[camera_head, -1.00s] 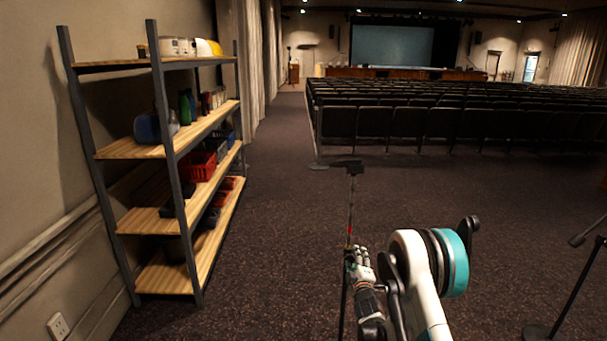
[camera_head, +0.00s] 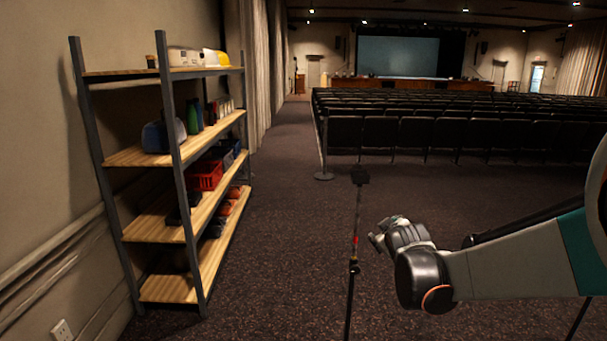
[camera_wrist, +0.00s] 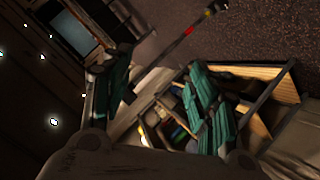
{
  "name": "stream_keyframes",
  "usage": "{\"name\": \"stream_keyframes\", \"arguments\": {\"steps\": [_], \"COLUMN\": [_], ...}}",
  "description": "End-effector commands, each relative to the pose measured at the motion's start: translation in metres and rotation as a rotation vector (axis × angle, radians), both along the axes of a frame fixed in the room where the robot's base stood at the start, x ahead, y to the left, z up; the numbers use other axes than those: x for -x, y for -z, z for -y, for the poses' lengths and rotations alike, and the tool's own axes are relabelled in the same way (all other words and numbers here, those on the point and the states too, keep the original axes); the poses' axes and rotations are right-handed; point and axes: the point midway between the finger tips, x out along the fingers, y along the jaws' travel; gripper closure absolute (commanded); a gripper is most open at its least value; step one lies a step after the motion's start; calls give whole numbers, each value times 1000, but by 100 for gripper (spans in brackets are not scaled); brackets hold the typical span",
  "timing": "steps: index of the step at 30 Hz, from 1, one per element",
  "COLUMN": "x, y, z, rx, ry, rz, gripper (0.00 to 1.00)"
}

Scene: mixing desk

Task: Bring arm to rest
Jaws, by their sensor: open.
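My gripper (camera_head: 378,238) is at the end of my arm, right of centre in the head view, with its fingers pointing left. It is just to the right of a thin upright stand and holds nothing that I can see. In the wrist view its teal fingers (camera_wrist: 160,100) are spread wide apart, with only the tilted room between them. My arm reaches in from the right edge of the head view.
A thin stand (camera_head: 356,225) with a dark top rises close to my gripper. A metal shelf (camera_head: 176,225) with wooden boards, bottles and a red basket (camera_head: 205,176) stands at the left. Rows of dark seats (camera_head: 440,133) lie beyond. Carpet (camera_head: 285,255) between shelf and stand is clear.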

Motion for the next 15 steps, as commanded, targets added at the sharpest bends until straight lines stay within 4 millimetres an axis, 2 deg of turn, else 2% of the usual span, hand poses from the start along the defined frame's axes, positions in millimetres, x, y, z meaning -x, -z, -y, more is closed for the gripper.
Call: {"name": "stream_keyframes", "arguments": {"steps": [1, 6, 15], "x": [17, 71, 174], "y": [-8, -26, -38], "z": [0, -1, -7], "rx": [-24, -115, -272], "ry": [12, 59, 144], "rz": [-17, -79, -190], "gripper": [46, 46, 46]}}
